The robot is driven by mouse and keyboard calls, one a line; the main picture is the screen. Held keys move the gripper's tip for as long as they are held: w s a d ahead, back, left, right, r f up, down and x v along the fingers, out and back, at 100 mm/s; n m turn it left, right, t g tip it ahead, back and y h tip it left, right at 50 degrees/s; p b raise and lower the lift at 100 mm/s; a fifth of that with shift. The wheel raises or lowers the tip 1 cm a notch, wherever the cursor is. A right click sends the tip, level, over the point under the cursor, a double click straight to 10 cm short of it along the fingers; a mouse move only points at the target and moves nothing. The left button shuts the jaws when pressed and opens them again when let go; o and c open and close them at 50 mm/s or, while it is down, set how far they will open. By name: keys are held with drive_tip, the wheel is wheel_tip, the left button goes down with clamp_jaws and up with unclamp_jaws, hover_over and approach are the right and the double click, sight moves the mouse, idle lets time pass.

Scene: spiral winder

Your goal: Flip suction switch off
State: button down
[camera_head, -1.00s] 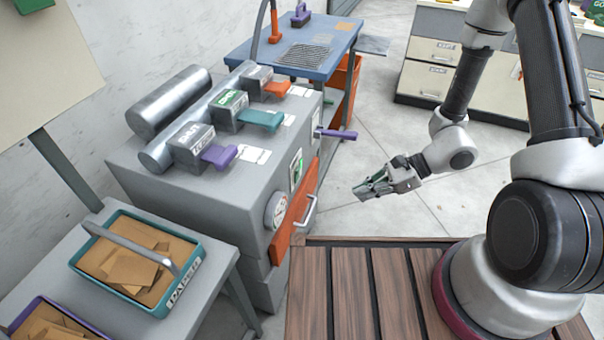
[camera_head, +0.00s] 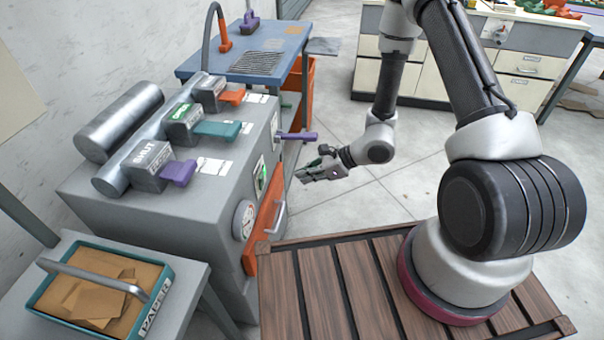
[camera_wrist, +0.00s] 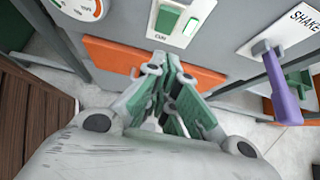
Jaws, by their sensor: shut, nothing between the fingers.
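A green rocker switch in a pale plate (camera_wrist: 178,20) is on the front of the grey machine (camera_head: 150,210). Its label is too small to read surely. The same plate shows in the head view (camera_head: 261,177), left of my gripper (camera_head: 303,176). In the wrist view my gripper (camera_wrist: 168,68) has its green-padded fingers together and empty, pointing at the machine front just below the switch plate. No contact with the switch is visible. Which way the rocker is tipped is hard to tell.
A purple lever (camera_wrist: 281,88) marked SHAKE sticks out right of the switch. A round gauge (camera_head: 243,220) and an orange panel (camera_head: 266,222) with a handle are on the same front. Levers stand on top. A paper tray (camera_head: 60,318) is at left. Open floor lies right of the machine.

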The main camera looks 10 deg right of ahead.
sight(263, 184)
drive_tip(key=w+a+f, duration=0.1)
drive_tip(key=a, duration=0.2)
drive_tip(key=w+a+f, duration=0.1)
drive_tip(key=a, duration=0.2)
drive_tip(key=w+a+f, duration=0.1)
drive_tip(key=a, duration=0.2)
drive_tip(key=shift+w+f, duration=0.15)
drive_tip(key=shift+f, duration=0.25)
drive_tip(key=shift+w+a+r, duration=0.15)
drive_tip(key=shift+a+r, duration=0.05)
drive_tip(key=shift+a, duration=0.1)
drive_tip(key=shift+r, duration=0.1)
drive_tip(key=shift+r, duration=0.7)
